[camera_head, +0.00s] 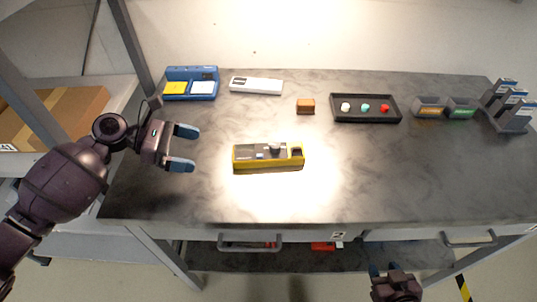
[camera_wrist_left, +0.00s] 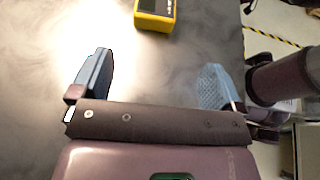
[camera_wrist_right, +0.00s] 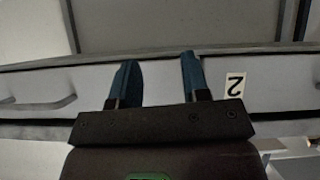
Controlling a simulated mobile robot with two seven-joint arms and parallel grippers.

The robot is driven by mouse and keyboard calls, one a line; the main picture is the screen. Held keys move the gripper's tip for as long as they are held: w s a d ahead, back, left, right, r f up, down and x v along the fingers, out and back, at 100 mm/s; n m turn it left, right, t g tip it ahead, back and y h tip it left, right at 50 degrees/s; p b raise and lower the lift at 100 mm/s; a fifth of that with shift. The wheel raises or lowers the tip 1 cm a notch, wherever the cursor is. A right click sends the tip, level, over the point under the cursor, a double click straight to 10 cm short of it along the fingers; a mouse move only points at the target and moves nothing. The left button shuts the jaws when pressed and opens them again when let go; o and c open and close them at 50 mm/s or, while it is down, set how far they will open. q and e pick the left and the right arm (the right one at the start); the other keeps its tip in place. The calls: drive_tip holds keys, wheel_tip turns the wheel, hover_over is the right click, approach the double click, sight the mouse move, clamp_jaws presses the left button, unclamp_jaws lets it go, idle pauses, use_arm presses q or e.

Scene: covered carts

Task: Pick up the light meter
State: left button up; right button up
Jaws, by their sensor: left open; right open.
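A yellow and grey hand-held device (camera_head: 268,156), which looks like the light meter, lies on the grey worktop in the middle, its long side running left to right. One end of it shows at the top of the left wrist view (camera_wrist_left: 156,12). My left gripper (camera_head: 190,148) is open and empty above the worktop, to the left of the device, its blue fingers pointing towards it but apart from it. My right gripper (camera_head: 383,268) is open and empty in front of the worktop, low near the drawers; its fingers (camera_wrist_right: 157,78) show before a drawer front.
Drawer handles (camera_head: 250,243) project at the front. The worktop's right front is clear.

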sight(229, 160)
use_arm(q)
drive_tip(key=x, duration=0.3)
drive_tip(key=shift+d+f, duration=0.1)
drive_tip(key=shift+d, duration=0.25)
drive_tip(key=shift+w+d+f, duration=0.2)
drive_tip(key=shift+w+d, duration=0.05)
drive_tip(key=shift+d, duration=0.45)
drive_tip(key=x, duration=0.4)
drive_tip(key=shift+w+d+r+b, duration=0.15)
drive_tip(key=shift+w+b, duration=0.15)
drive_tip(key=shift+c, duration=0.2)
drive_tip(key=c, duration=1.1)
wheel_tip(229, 160, up, 20)
drive_tip(key=p, duration=0.3)
drive_tip(key=shift+p, duration=0.4)
